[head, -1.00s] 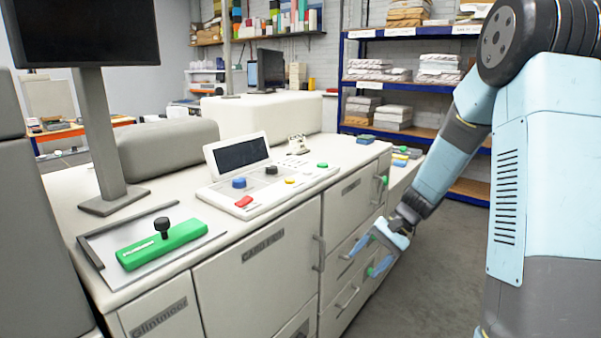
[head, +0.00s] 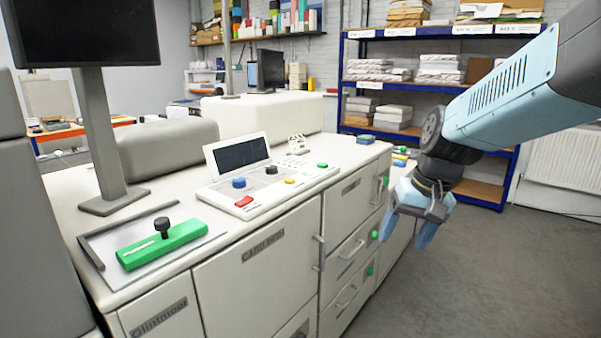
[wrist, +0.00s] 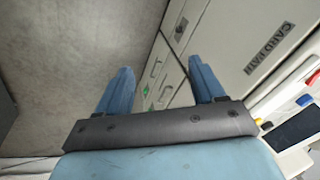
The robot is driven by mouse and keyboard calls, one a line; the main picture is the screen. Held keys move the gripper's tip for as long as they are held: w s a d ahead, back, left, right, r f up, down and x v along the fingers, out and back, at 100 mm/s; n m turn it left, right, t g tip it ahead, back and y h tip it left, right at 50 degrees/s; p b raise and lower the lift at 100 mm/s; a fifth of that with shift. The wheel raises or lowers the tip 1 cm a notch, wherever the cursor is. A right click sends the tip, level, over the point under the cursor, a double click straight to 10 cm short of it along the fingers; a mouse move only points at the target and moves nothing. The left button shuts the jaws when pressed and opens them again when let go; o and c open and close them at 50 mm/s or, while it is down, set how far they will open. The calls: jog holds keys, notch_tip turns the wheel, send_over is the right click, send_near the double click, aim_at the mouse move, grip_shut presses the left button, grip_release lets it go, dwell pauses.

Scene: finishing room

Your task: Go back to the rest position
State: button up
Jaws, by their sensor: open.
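My gripper (head: 405,225) hangs in the air at the right of the machine cabinet (head: 255,275), with its two blue fingers pointing down and spread apart. Nothing is between them. In the wrist view the gripper (wrist: 160,90) shows both fingers apart, with the grey floor and the cabinet's drawer fronts beyond. In the head view the gripper stands in front of the cabinet's far right end; I cannot tell its exact gap from the cabinet.
A control panel (head: 262,187) with coloured buttons and a green tool (head: 165,243) with a black knob lie on the counter. A monitor (head: 97,130) stands at the left. A blue-framed shelf (head: 430,87) stands behind my arm. The floor (head: 480,270) at the right is clear.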

jog(key=s+d+r+n+t+h, duration=0.1)
jog(key=s+d+r+t+h, duration=0.1)
jog(key=s+r, duration=0.3)
jog(key=shift+s+d+r+t, duration=0.35)
jog(key=shift+s+d+t, duration=0.45)
jog(key=shift+s, duration=1.1)
jog(key=shift+a, duration=0.15)
